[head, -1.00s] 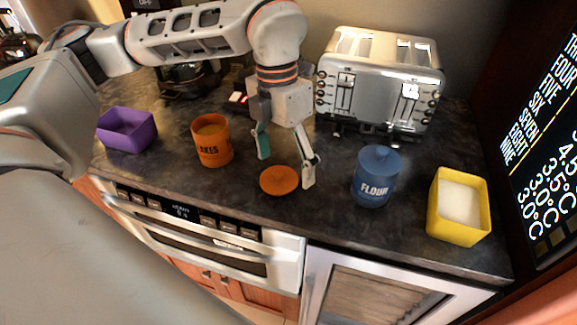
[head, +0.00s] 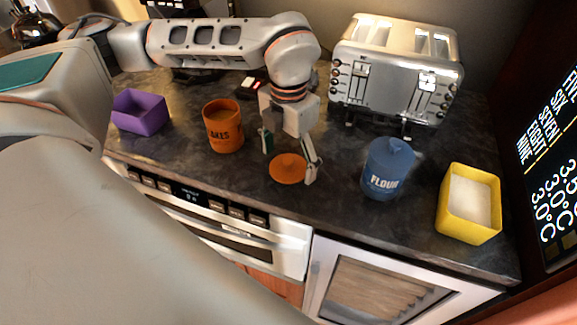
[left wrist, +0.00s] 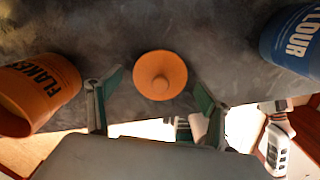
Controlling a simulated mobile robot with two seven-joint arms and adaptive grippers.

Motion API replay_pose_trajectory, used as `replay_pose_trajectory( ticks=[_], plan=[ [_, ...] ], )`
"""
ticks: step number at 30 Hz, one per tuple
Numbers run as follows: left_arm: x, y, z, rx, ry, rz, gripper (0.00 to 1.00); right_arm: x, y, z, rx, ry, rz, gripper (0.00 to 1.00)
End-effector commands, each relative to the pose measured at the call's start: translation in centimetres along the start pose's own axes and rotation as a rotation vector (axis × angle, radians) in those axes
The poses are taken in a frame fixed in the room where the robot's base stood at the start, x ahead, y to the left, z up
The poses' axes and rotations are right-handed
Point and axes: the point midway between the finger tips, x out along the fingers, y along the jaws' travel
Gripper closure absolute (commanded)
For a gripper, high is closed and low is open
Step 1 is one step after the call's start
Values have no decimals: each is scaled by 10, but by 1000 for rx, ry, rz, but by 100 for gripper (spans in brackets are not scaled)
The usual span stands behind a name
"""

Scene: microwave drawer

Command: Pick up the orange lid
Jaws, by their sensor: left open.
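The orange lid (head: 288,168) is a flat round disc lying on the dark countertop near its front edge. The lid is not held. My right gripper cannot be made out as a gripper in the head view.
An orange canister (head: 223,126) without a lid stands left of the gripper. A blue flour canister (head: 387,170) stands to the right, then a yellow container (head: 470,205). A purple container (head: 139,112) is at the left. A toaster (head: 395,75) stands behind. The counter around the lid is clear.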

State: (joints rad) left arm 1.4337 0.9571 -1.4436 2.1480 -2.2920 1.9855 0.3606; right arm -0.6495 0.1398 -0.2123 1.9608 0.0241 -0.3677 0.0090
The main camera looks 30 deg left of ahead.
Motion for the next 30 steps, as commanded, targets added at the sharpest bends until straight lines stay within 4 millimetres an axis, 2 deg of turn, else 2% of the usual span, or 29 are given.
replay_pose_trajectory(
  ticks=[4,5,12,13,14,25,30],
  plan=[
    [0,0,0,0,0,0,21,0,0,0,0,0,0,0],
    [0,0,0,0,0,0,26,0,0,0,0,0,0,0],
    [0,0,0,0,2,0,89,0,0,0,0,1,0,0],
    [0,0,0,0,2,0,96,0,0,0,0,1,0,0],
    [1,0,0,0,2,0,100,0,0,0,0,1,0,0],
    [1,0,-1,0,5,1,100,0,0,-1,0,2,0,0],
    [-9,0,0,0,3,0,100,0,0,-1,0,2,0,0]
  ],
)
